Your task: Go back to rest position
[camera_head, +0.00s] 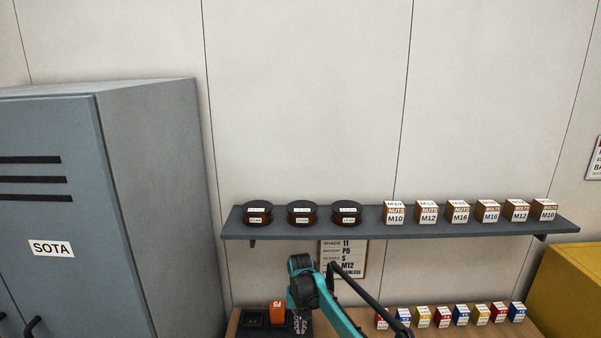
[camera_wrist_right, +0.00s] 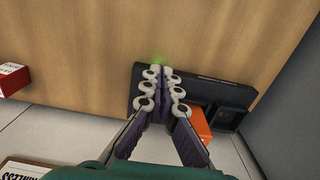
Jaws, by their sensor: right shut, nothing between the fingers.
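My right gripper (camera_wrist_right: 160,75) is shut and empty in the right wrist view, its two fingers together. It hangs in front of a dark tray (camera_wrist_right: 215,88) that holds an orange block (camera_wrist_right: 200,122); I cannot tell the gap between them. The orange block (camera_head: 277,312) also shows left of the arm. My left gripper is not in view.
A grey shelf (camera_head: 400,229) above carries dark spools and labelled boxes. A wooden bench (camera_head: 232,326) below holds several coloured boxes (camera_head: 442,317). A sign (camera_head: 352,262) hangs behind the arm. A grey SOTA cabinet (camera_head: 150,150) stands left, a yellow cabinet (camera_head: 570,290) right.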

